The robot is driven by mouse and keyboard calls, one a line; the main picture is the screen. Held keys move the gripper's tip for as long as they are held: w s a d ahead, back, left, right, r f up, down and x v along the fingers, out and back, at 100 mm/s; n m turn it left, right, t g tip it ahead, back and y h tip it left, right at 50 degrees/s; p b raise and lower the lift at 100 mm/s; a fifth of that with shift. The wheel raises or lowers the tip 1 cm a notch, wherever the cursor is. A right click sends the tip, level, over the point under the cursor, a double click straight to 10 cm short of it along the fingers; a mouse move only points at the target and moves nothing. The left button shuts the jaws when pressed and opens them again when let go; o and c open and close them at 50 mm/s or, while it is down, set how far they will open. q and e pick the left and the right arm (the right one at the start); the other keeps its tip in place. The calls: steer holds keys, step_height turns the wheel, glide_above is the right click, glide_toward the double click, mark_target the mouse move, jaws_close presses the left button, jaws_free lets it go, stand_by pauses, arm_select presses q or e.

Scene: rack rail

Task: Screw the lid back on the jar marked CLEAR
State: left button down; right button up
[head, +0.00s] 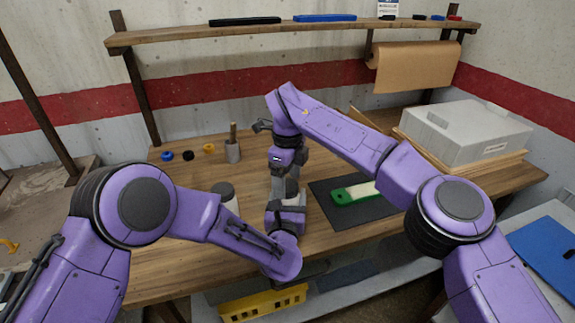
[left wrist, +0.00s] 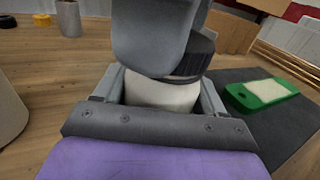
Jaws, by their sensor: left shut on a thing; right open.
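A pale jar (left wrist: 158,96) stands between the fingers of my left gripper (left wrist: 160,100), which is shut on it. The jar's marking cannot be read. A black ribbed lid (left wrist: 197,56) is at the top of the jar, partly hidden by a grey finger of my right gripper. I cannot tell whether the lid is fully seated. My right gripper (head: 281,184) comes down from above and is open at the lid.
A second pale jar with a grey lid (head: 223,190) stands to the left. Behind it are a cup with sticks (head: 233,152) and blue, black and yellow discs. A grey box (head: 465,130) is at right.

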steer(key=shift+f, duration=0.35)
steer(key=c, duration=1.1)
steer(key=shift+o, duration=0.2)
steer(key=m, duration=1.8)
steer(key=o, duration=1.2)
steer(key=shift+o, duration=0.2)
